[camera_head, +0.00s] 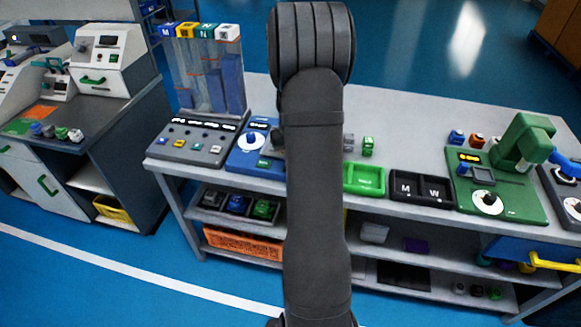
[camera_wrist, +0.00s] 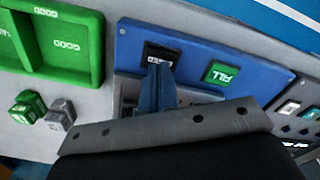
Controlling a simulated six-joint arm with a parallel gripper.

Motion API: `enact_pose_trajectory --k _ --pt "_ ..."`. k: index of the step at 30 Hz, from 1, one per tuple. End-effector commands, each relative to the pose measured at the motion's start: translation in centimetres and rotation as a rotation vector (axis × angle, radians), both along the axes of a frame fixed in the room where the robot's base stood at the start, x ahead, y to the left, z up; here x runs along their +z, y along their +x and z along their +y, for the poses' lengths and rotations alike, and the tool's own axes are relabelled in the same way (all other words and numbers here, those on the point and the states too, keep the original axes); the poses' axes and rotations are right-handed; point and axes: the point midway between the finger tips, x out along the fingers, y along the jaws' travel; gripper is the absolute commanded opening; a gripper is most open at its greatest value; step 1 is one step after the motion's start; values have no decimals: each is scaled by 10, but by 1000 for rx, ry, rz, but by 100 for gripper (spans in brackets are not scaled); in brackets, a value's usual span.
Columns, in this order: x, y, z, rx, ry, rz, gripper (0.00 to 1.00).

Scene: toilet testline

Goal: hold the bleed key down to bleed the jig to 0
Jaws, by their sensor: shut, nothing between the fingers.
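The blue jig panel (camera_head: 240,160) stands on the bench left of my arm, with a white dial (camera_head: 250,141) and a small lit display (camera_head: 260,125) too small to read. In the wrist view the panel (camera_wrist: 205,60) shows a green key (camera_wrist: 221,74) and a black key (camera_wrist: 152,49) with a white label partly covered, which looks like the bleed key. My gripper (camera_wrist: 158,68) is shut and empty, its blue fingertips at the black key. They seem to touch it; I cannot tell how far it is pressed. In the head view my arm hides the gripper and this key.
A green tray (camera_head: 364,179) and black bins (camera_head: 421,188) lie right of the panel. A grey key console (camera_head: 192,140) stands to its left. Small green and grey blocks (camera_wrist: 27,106) sit near the green tray. A green machine (camera_head: 523,143) stands further right.

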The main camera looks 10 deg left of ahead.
Motion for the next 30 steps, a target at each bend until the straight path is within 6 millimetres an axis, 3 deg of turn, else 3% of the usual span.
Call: enact_pose_trajectory --k 17,30 --pt "0 0 0 0 0 0 0" --pt "-12 0 0 0 -1 2 0"
